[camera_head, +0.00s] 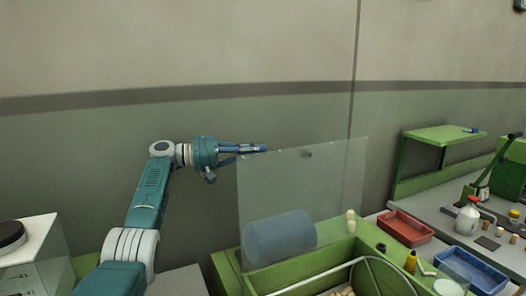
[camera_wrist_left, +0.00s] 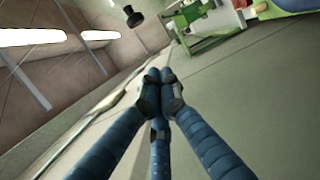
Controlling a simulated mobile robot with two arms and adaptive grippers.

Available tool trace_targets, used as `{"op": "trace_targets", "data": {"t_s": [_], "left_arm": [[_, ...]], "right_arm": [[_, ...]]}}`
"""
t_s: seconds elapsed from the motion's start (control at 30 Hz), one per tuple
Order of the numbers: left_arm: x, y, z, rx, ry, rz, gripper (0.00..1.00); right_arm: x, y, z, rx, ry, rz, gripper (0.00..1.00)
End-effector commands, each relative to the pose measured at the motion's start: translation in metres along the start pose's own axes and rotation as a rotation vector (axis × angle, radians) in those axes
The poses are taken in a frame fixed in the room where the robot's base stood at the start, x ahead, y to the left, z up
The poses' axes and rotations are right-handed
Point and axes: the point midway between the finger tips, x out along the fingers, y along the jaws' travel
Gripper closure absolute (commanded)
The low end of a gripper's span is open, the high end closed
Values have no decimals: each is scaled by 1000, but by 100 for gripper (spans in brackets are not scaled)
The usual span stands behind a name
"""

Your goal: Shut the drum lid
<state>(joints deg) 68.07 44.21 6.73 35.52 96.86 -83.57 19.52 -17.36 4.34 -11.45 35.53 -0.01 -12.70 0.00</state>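The drum lid (camera_head: 345,185) is a clear, see-through panel standing upright, raised above a green machine box (camera_head: 340,252). A small dark knob (camera_head: 307,154) sits near its top. A blue-grey drum (camera_head: 280,237) shows at the panel's lower left. My left gripper (camera_head: 262,148) is at the lid's upper left corner in the head view, its fingers pointing right. In the left wrist view its blue fingers (camera_wrist_left: 160,76) meet at the tips with nothing seen between them. Whether they touch the lid is unclear. My right gripper is not in view.
A red tray (camera_head: 405,228), a blue tray (camera_head: 470,270) and a white bottle (camera_head: 467,217) stand on benches at the right. A green shelf (camera_head: 443,135) is on the wall behind. A white table with a dark round item (camera_head: 10,236) is at the far left.

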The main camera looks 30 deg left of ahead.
Motion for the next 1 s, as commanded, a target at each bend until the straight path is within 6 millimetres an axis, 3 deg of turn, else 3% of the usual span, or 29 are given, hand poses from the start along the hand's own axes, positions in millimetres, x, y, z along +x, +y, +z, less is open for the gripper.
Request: {"op": "trace_targets", "data": {"t_s": [0.1,0.4,1.0], "left_arm": [[26,5,1,-4,-4,0,100],[80,5,1,-4,-4,0,100],[85,1,35,-1,0,-2,100]], "right_arm": [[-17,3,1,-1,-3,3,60],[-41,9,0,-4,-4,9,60],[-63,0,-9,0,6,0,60]]}}
